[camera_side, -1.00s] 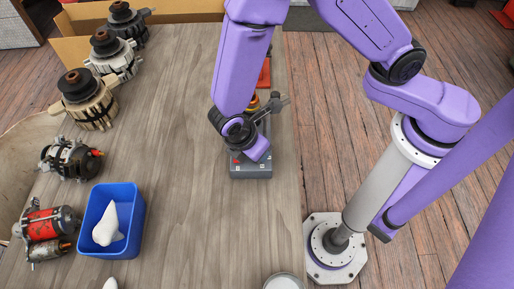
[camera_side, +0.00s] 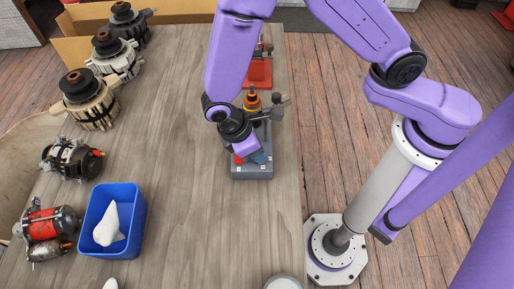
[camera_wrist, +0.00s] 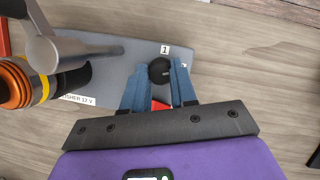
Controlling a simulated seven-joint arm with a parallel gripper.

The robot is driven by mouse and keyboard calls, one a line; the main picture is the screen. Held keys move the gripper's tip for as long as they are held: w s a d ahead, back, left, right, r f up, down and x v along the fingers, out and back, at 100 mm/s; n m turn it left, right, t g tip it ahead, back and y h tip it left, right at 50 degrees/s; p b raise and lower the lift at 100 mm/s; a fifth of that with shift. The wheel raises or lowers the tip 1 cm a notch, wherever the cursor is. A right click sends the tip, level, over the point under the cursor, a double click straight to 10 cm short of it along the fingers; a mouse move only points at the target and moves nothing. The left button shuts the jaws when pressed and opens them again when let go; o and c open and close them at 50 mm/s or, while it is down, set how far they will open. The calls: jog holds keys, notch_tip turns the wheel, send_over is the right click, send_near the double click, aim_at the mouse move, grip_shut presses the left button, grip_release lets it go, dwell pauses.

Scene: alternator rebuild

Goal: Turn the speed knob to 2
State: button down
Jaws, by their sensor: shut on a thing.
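The speed knob (camera_wrist: 160,72) is a small round black knob on a grey polisher unit (camera_wrist: 115,75). In the wrist view it sits between the two blue fingers of my gripper (camera_wrist: 154,68), which are shut on it. A "1" label (camera_wrist: 165,50) shows just above the knob; another small label by the right finger is partly covered, and I cannot read it. The knob's pointer direction is unclear. In the side view my gripper (camera_side: 255,158) is over the front end of the unit (camera_side: 252,174) and hides the knob.
An orange and black spindle (camera_side: 252,100) and a grey lever (camera_side: 277,107) stand at the unit's back end. A red fixture (camera_side: 259,73) is behind. A blue bin (camera_side: 93,245) holding a white cone and several alternators are at left. The middle table is clear.

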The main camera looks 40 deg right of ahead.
jog(key=c, duration=0.9)
grip_release()
jog(key=v, duration=1.7)
jog(key=shift+a+r, duration=0.1)
jog(key=shift+r, duration=0.1)
jog(key=s+d+r+y, duration=0.1)
jog(key=s+d, duration=0.4)
jog(key=d, duration=0.3)
jog(key=s+d+r+t+y, duration=0.1)
jog(key=s+d, duration=0.3)
jog(key=d, duration=0.4)
jog(key=s+d+r+t+y, duration=0.1)
jog(key=s+d+y, duration=0.1)
jog(key=s+d, duration=0.3)
jog(key=shift+s+d+r, duration=0.1)
jog(key=shift+s+d, duration=0.05)
jog(key=shift+d, duration=0.75)
jog(key=shift+s+d+r, duration=0.15)
jog(key=shift+s+d, duration=0.05)
jog(key=shift+d, duration=0.7)
